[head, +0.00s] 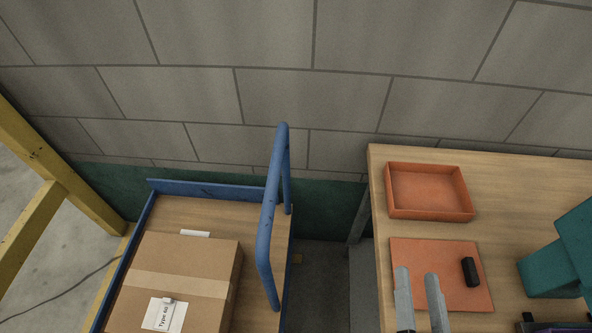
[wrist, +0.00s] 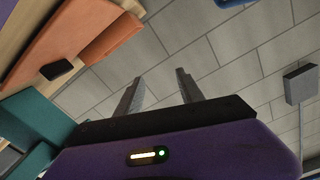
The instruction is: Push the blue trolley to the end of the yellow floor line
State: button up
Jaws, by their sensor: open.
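The blue trolley (head: 170,187) stands at the lower left in the head view, near the block wall. Its blue push handle (head: 266,235) rises on the right side of its wooden deck. A cardboard box (head: 190,262) with a white label lies on the deck. A yellow strip (head: 108,283) shows along the trolley's left side; I cannot tell whether it is the floor line. My gripper (head: 417,273) is open and empty, right of the handle and apart from it. Its fingers also show in the wrist view (wrist: 158,78). The trolley's wheels are hidden.
A wooden table (head: 520,185) is at the right, with an orange tray (head: 430,167), an orange mat (head: 430,251) and a black block (head: 470,271). A narrow floor gap (head: 318,275) separates table and trolley. A yellow frame (head: 58,175) stands far left; a cable (head: 60,292) lies there.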

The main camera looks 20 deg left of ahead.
jog(key=w+a+r+m+g+y, duration=0.1)
jog(key=w+a+y, duration=0.2)
jog(key=w+a, duration=0.6)
jog(key=m+g+y, duration=0.2)
jog(key=g+y, duration=0.5)
jog(key=g, duration=0.1)
send_near(274, 175)
jog(key=w+a+f, duration=0.1)
jog(key=w+a, duration=0.1)
jog(key=a, duration=0.1)
jog(key=shift+f+p+x, duration=0.2)
jog(key=shift+p+x, duration=0.2)
jog(key=shift+x, duration=1.45)
jog(key=shift+f+p+x, duration=0.15)
jog(key=shift+p+x, duration=0.2)
jog(key=shift+x, duration=1.45)
jog(key=shift+d, duration=0.1)
grip_shut()
